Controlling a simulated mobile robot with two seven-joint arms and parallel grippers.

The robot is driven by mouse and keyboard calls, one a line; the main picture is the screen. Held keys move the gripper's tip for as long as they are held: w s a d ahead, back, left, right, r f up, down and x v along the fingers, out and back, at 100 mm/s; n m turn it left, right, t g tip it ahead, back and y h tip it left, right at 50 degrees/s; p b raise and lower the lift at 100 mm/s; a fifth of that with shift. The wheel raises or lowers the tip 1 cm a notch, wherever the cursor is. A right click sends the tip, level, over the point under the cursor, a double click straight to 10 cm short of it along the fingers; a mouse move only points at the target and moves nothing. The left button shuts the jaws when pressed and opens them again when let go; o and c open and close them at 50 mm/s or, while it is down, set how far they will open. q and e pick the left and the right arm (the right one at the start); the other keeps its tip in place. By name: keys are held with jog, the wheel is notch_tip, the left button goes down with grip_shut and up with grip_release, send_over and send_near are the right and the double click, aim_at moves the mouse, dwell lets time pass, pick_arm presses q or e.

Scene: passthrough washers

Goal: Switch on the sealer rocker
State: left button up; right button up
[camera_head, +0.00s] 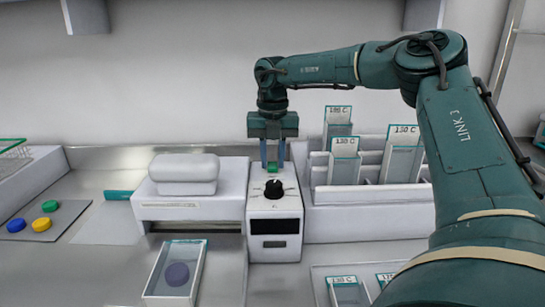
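The sealer is a white machine with a rounded pale press bar (183,168) on its left and a control box (274,210) on its right. The control box has a black knob (273,189) and a dark display on its front. A small green part (268,172), which looks like the rocker, sits at the top of the box behind the knob. My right gripper (272,167) points straight down over it, with its two blue fingers apart. The fingertips are close to the green part; contact cannot be told. Whether the rocker is tilted on is too small to tell. My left gripper is not in view.
A white rack (365,212) with several labelled pouches stands just right of the sealer. A pouch (160,293) with a dark disc lies in front. A grey mat (40,226) with blue, green and yellow discs lies at the left. My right arm covers the right side.

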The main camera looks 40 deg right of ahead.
grip_shut()
jog(key=p, duration=0.3)
jog(key=shift+w+d+r+g+y, duration=0.1)
jog(key=shift+r+g+y, duration=0.2)
jog(key=shift+g, duration=0.1)
jog(key=shift+w+p, duration=0.1)
jog(key=shift+p, duration=0.4)
jog(key=shift+d+f+g+y, duration=0.1)
jog(key=shift+f+g+y, duration=0.1)
jog(key=shift+g+y, duration=0.25)
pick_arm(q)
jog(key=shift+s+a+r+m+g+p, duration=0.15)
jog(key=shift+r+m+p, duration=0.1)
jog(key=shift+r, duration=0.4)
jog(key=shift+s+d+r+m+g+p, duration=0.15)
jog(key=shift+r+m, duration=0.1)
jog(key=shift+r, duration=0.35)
pick_arm(e)
jog(key=shift+f, duration=0.1)
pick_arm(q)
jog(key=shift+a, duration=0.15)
pick_arm(e)
jog(key=shift+o, duration=2.3)
grip_release()
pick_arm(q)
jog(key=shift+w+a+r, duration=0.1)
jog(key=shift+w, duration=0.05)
